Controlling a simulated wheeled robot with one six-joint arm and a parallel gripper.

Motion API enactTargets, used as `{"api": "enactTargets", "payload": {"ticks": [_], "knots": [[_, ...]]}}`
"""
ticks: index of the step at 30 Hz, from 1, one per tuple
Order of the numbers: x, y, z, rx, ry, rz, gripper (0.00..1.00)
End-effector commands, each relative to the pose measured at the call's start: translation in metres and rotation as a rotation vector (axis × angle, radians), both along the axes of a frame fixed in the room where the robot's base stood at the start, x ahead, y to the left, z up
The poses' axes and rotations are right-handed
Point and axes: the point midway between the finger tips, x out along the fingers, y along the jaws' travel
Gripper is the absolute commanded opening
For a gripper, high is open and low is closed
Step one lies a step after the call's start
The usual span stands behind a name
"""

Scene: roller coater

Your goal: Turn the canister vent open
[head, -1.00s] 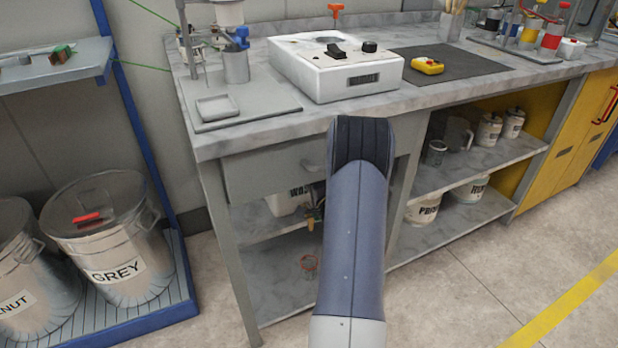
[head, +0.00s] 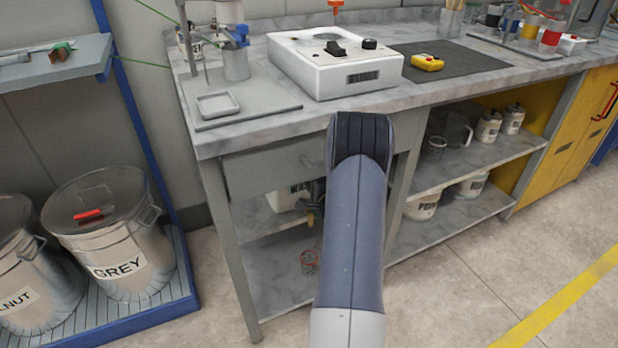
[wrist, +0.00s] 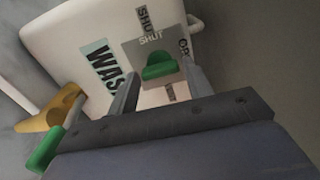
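The white canister (wrist: 80,40) with a label starting "WAS" fills much of the wrist view. In the head view the canister (head: 283,201) stands on the shelf under the bench, partly hidden by my arm. Its vent is a green knob (wrist: 160,67) on a grey plate marked "SHUT", with a partly hidden "OP" label to the right. My gripper (wrist: 162,82) is open, its two fingers on either side of the knob with visible gaps. I cannot tell how deep they reach. In the head view my arm hides most of the gripper.
A brass tap (wrist: 60,108) with a green handle (wrist: 45,150) sticks out at the wrist view's left. The drawer (head: 270,165) and bench top (head: 220,140) lie above the canister.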

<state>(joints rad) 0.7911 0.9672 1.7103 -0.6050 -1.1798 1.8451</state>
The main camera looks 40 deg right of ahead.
Motion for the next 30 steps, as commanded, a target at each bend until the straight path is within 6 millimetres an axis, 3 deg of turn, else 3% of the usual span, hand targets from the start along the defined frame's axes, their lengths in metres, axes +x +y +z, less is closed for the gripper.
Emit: {"api": "enactTargets", "payload": {"ticks": [5,14,30], "knots": [[0.0,0.0,0.0,-0.001,0.0,0.001,0.62],[-0.004,0.001,0.001,-0.001,0.001,0.0,0.62],[-0.094,0.022,0.001,-0.001,0.001,-0.002,0.62]]}}
